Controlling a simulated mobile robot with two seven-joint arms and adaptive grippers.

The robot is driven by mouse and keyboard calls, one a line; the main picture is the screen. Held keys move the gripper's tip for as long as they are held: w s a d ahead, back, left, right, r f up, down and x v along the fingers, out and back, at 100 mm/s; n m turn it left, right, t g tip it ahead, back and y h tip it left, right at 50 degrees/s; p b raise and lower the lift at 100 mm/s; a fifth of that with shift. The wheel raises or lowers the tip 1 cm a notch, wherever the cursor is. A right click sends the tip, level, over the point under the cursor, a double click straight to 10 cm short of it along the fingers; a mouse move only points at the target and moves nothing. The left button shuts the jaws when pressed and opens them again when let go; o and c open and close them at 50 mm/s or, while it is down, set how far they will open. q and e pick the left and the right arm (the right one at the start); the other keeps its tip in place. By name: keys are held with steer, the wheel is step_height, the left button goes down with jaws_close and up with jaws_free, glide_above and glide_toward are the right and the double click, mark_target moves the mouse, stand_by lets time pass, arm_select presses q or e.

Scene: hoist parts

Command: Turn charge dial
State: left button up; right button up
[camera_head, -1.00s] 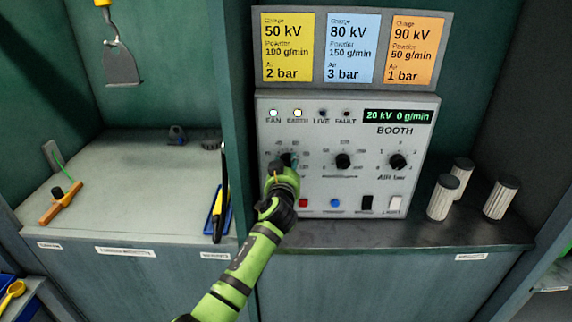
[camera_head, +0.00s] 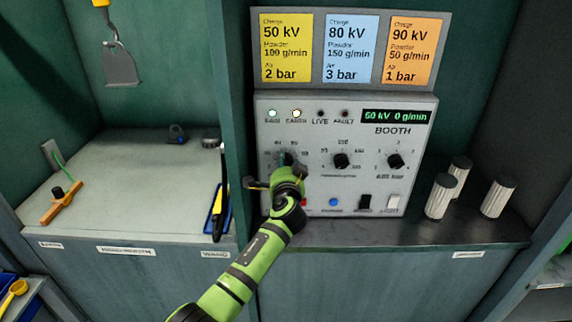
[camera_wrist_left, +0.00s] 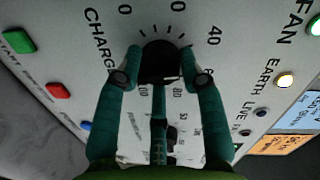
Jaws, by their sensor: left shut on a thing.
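The charge dial (camera_wrist_left: 160,60) is a black round knob on the grey booth control panel (camera_head: 412,175). My left gripper (camera_wrist_left: 160,68) has its teal fingers on either side of the dial and is shut on it. In the head view my left gripper (camera_head: 284,163) is at the panel's leftmost dial and its green wrist hides part of that area. The panel display (camera_head: 396,117) reads 50 or 60 kV, blurred, and 0 g/min. My right gripper is not in view.
Two other black dials, the middle one (camera_head: 341,160) and the air one (camera_head: 395,161), sit to the right. Setting cards (camera_head: 347,48) stand above the panel. White cylinders (camera_head: 441,196) stand at the right. A red button (camera_wrist_left: 59,90) and green button (camera_wrist_left: 19,40) are near my fingers.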

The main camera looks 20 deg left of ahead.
arm_select(q)
steer(key=shift+m+t+y+p, duration=0.2)
steer(key=shift+m+y+p, duration=0.3)
steer(key=shift+m, duration=3.2)
steer(key=shift+m+t+y+p, duration=0.25)
steer(key=shift+m+p, duration=0.3)
steer(key=shift+m, duration=3.15)
steer(key=o, duration=1.1)
steer(key=shift+o, duration=0.2)
steer(key=shift+f, duration=0.1)
